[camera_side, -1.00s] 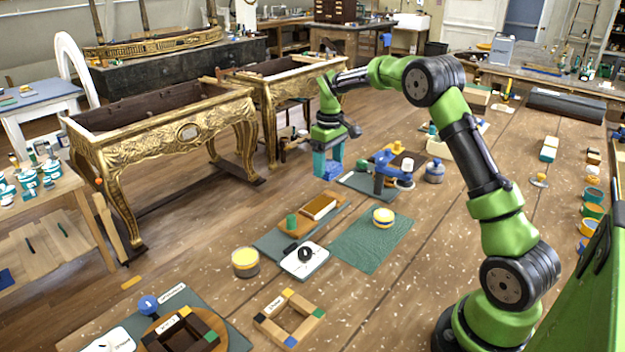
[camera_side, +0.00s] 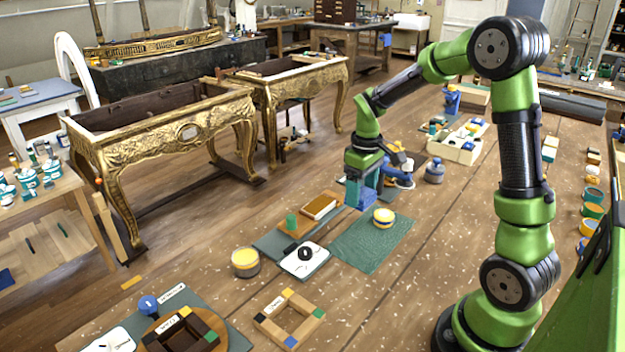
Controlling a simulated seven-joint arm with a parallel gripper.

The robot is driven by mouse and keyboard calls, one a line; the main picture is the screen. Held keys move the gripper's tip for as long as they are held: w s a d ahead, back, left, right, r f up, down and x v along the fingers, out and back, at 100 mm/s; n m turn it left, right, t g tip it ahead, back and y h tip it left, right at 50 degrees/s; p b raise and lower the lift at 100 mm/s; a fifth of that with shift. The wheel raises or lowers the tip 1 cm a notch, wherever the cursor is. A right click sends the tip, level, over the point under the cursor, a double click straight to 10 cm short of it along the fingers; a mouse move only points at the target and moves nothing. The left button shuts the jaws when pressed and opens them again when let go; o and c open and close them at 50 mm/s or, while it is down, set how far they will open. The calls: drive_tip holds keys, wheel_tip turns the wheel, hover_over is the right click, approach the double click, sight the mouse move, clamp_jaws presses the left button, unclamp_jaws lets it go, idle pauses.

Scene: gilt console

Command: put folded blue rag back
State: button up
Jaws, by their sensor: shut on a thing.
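My gripper (camera_side: 362,192) is in the middle of the side view, with its teal fingers pointing down. It is shut on a small blue piece that looks like the folded blue rag (camera_side: 357,204), partly hidden by the fingers. The gripper appears above the far edge of a green mat (camera_side: 365,248), to the left of a yellow-topped tin (camera_side: 383,217). I cannot tell whether the rag touches anything below it.
A blue clamp-like tool (camera_side: 400,176) stands close behind. A white compartment box (camera_side: 457,149) is farther back right. The near part of the green mat is bare.

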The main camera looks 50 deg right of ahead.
sight(364, 241)
drive_tip(key=shift+s+a+f, duration=0.15)
drive_tip(key=shift+s+f, duration=0.3)
drive_tip(key=shift+f, duration=1.25)
drive_tip(key=shift+s+a+f, duration=0.1)
drive_tip(key=shift+s+f, duration=0.3)
drive_tip(key=shift+f, duration=1.3)
drive_tip(key=shift+s+a+f, duration=0.15)
drive_tip(key=shift+s+f, duration=0.3)
drive_tip(key=shift+f, duration=1.25)
drive_tip(key=shift+f, duration=0.1)
drive_tip(key=o, duration=1)
wheel_tip(364, 241, up, 12)
drive_tip(key=shift+f, duration=0.15)
drive_tip(key=s+a+r+m+t, duration=0.1)
drive_tip(key=s+a+r+t, duration=0.1)
drive_tip(key=s+a+r, duration=0.1)
drive_tip(key=s+a+r+m+t+y, duration=0.1)
drive_tip(key=s+a+r+t, duration=0.1)
drive_tip(key=a, duration=0.6)
drive_tip(key=s+a+r+m+t+y, duration=0.1)
drive_tip(key=s+a+r+m+t, duration=0.1)
drive_tip(key=s+a+r+t, duration=0.1)
drive_tip(key=shift+s+a+r, duration=0.3)
drive_tip(key=shift+a+r, duration=0.35)
drive_tip(key=shift+r, duration=0.3)
drive_tip(key=shift+s+a+r, duration=0.25)
drive_tip(key=shift+a+r, duration=0.35)
drive_tip(key=shift+r, duration=0.3)
